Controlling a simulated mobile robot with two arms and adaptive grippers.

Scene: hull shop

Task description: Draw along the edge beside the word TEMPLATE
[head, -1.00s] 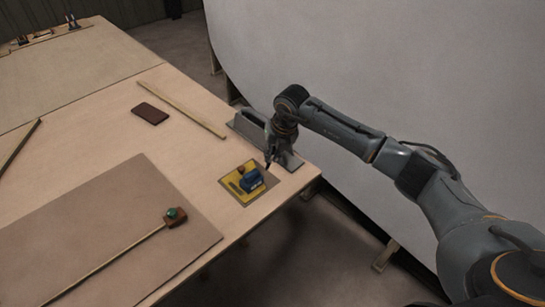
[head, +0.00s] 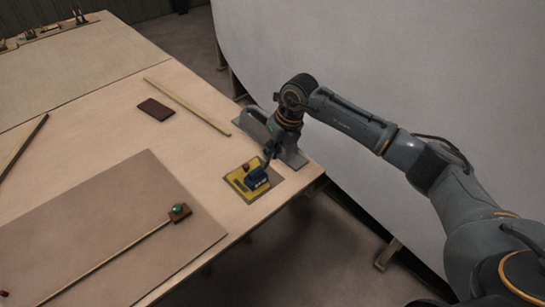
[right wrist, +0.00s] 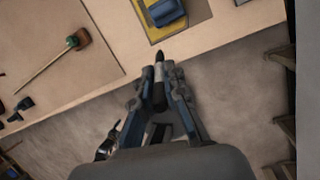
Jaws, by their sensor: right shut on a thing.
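A yellow plate (head: 236,184) lies near the table's right corner on a thin darker sheet, with a blue block (head: 257,179) and a small reddish-brown knob on it. The plate (right wrist: 153,34) and block (right wrist: 170,16) show at the top of the right wrist view. No word TEMPLATE is readable. My right gripper (right wrist: 161,72) is shut on a dark pen-like marker (right wrist: 159,88) with a pale band, its tip towards the plate's edge. In the head view my right gripper (head: 268,155) is just behind the block. Whether the tip touches anything cannot be told. My left gripper is not in view.
A grey metal tool (head: 292,157) lies close behind my right gripper. A wooden strip (head: 186,106) and dark red block (head: 156,109) lie farther back. A brown board (head: 100,225) bears a stick with a green-knobbed block (head: 180,212). A large pale hull panel (head: 400,70) stands beyond the table.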

